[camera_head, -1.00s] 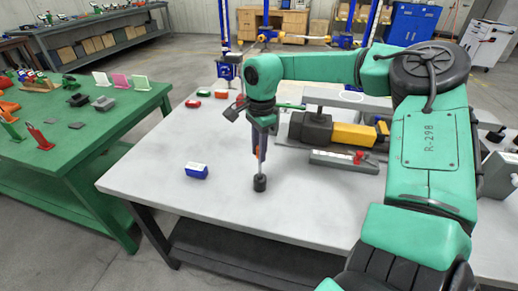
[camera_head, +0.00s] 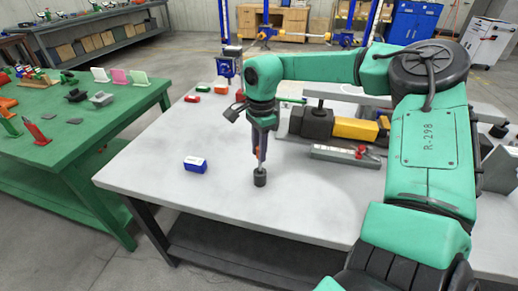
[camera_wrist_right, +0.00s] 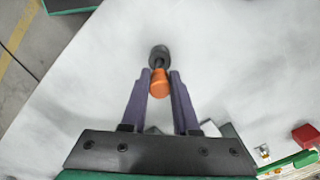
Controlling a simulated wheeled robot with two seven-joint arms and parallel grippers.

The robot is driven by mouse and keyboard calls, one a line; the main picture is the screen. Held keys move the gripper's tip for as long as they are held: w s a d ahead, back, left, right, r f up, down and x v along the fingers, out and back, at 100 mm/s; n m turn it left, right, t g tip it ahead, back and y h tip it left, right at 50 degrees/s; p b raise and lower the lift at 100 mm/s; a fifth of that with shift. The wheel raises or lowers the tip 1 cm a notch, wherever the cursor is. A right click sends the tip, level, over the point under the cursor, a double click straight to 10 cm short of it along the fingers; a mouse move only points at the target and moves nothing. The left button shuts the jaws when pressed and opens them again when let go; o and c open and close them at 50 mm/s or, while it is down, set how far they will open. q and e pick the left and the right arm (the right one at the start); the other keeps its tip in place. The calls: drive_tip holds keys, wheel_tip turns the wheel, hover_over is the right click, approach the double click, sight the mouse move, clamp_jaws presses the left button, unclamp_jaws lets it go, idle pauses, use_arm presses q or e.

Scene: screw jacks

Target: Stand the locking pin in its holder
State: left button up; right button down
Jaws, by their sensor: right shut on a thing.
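My right gripper (camera_head: 260,160) points down over the pale table in the head view. In the right wrist view its two purple fingers (camera_wrist_right: 160,82) are shut on the orange head of the locking pin (camera_wrist_right: 160,88). The pin's shaft (camera_head: 260,166) runs down, close to upright, to a short black cylinder that looks like the holder (camera_head: 260,178), which stands on the table. The holder also shows in the wrist view (camera_wrist_right: 159,52), just beyond the orange head. The shaft meets the holder's top; how deep it sits I cannot tell. My left gripper is not in view.
A blue block with a white top (camera_head: 195,165) lies left of the holder. A black and yellow device (camera_head: 355,130) and a grey bar with a red part (camera_head: 345,156) lie to the right. Small coloured pieces lie at the back. The table front is clear.

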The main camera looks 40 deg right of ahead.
drive_tip(key=shift+f, duration=0.4)
drive_tip(key=c, duration=0.6)
unclamp_jaws()
drive_tip(key=shift+r, duration=0.1)
drive_tip(key=r, duration=1.4)
drive_tip(key=shift+d+r, duration=0.2)
drive_tip(key=shift+d, duration=0.05)
drive_tip(key=shift+r, duration=0.1)
